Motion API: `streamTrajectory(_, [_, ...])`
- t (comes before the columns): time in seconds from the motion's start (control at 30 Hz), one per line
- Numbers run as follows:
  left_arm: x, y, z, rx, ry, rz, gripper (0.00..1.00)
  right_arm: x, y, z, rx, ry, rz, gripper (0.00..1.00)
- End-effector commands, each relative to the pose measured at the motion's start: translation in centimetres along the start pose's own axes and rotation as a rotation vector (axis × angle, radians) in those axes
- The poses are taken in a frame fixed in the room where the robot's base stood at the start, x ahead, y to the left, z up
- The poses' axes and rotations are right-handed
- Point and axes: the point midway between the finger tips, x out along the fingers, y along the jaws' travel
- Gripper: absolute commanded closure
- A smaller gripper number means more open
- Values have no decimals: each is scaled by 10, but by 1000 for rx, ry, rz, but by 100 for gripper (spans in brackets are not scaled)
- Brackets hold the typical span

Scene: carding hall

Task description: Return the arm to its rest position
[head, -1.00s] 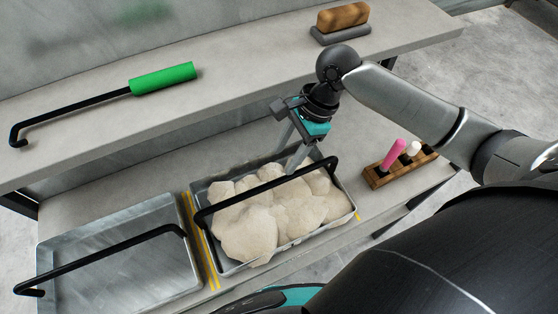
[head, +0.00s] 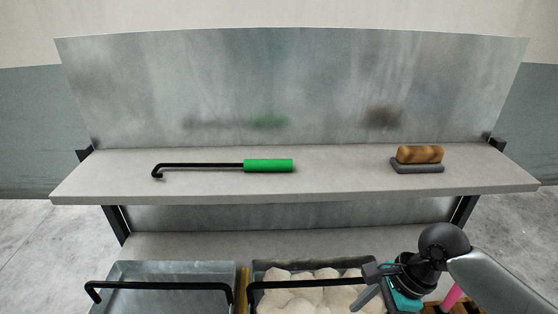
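My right arm comes in from the lower right, and its gripper (head: 368,300) is at the bottom edge, over the right part of the tray of pale fibre tufts (head: 318,283). Its fingers look apart with nothing between them, though they are partly cut off by the frame. My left gripper is not in view.
A green-handled black hook (head: 268,165) and a wooden brush on a grey base (head: 419,158) lie on the upper shelf (head: 340,178). An empty metal tray (head: 170,272) with a black handle stands left of the fibre tray. A pink-handled tool (head: 451,297) is right of my gripper. The shelf middle is clear.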

Motion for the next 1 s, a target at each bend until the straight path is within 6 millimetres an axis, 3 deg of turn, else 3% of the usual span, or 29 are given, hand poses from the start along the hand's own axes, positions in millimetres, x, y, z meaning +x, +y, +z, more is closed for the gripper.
streamTrajectory(0.27, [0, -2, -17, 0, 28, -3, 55, 26, 17, 17, -336, 12, -41, 43])
streamTrajectory(0.47, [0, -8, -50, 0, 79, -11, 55, 44, 33, 31, -654, 48, -95, 43])
streamTrajectory(0.57, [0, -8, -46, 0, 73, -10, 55, 51, 42, 37, -838, 85, -127, 43])
streamTrajectory(0.73, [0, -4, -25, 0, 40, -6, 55, 56, 59, 38, -1128, 186, -159, 43])
streamTrajectory(1.0, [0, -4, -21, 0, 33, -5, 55, 49, 88, 20, -1480, 389, -99, 43])
